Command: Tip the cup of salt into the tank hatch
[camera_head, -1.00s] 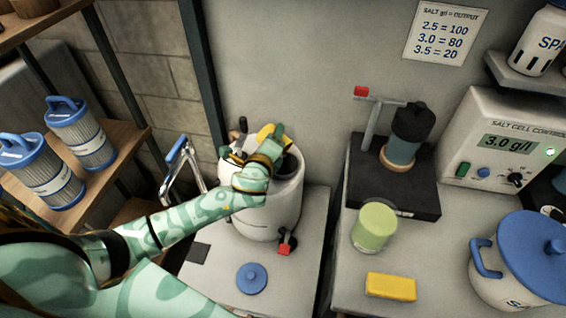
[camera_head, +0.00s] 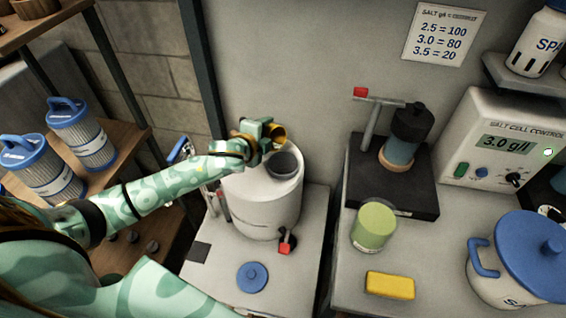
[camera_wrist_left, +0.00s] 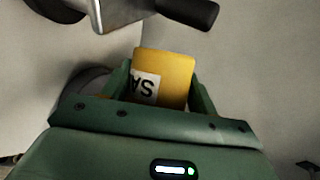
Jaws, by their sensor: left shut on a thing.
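My left gripper (camera_head: 266,137) is shut on the yellow cup (camera_head: 279,134) above the white tank (camera_head: 258,208). The cup is tipped on its side, with its open mouth toward the right in the head view. The round, dark tank hatch (camera_head: 285,165) is open, just below and slightly right of the cup. In the left wrist view, the cup (camera_wrist_left: 177,75) sits between the fingers (camera_wrist_left: 162,88), its white label reading "SA" upside down. I cannot see any salt in the cup or falling. My right gripper is not in view.
A blue lid (camera_head: 252,277) lies on the bench before the tank, near a red-ended valve (camera_head: 285,246). A green jar (camera_head: 374,227), yellow sponge (camera_head: 390,286) and blue-lidded pot (camera_head: 520,265) stand on the right bench. The control box (camera_head: 510,140) reads 3.0 g/l.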

